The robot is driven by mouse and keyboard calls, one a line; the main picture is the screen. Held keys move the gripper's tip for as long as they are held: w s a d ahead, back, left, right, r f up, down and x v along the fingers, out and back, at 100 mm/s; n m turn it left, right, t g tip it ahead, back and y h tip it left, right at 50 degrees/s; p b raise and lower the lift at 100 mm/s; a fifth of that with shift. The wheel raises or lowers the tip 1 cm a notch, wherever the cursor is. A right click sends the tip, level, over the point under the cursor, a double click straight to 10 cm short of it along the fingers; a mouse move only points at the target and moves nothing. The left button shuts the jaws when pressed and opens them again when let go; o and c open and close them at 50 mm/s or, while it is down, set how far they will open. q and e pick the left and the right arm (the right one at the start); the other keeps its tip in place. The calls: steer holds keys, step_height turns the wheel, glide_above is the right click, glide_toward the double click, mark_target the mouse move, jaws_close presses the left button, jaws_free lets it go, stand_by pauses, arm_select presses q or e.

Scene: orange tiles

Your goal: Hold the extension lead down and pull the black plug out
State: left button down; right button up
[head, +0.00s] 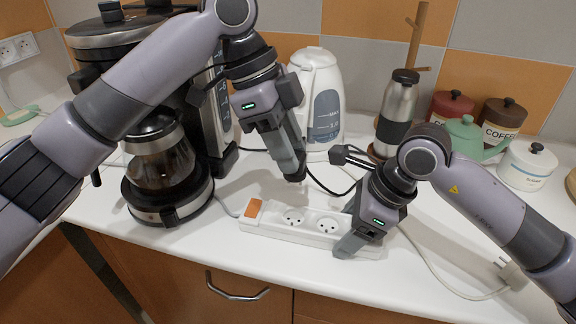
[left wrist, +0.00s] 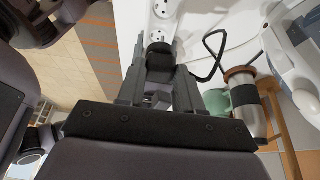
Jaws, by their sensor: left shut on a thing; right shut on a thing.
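The white extension lead (head: 285,232) lies on the counter, with an orange switch at its left end and two empty sockets showing. Its right end is partly hidden by my right gripper (head: 360,240), which is shut on it. My left gripper (head: 291,172) is shut on the black plug (head: 298,178) and holds it above and behind the lead, apart from it in the head view. In the left wrist view the black plug (left wrist: 158,58) sits between the fingers, with the lead's sockets (left wrist: 162,9) beyond it. The black cord (head: 322,187) runs from the plug to the right.
A coffee maker (head: 162,195) stands at left and a white kettle (head: 322,100) behind my left gripper. A steel flask (head: 397,112), a green teapot (head: 466,134) and canisters (head: 527,165) stand at right. A loose white plug (head: 513,273) lies front right. The front counter edge is close.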

arm_select(q)
steer(key=shift+r, duration=3.05)
arm_select(e)
steer(key=o, duration=1.4)
steer(key=shift+c, duration=0.2)
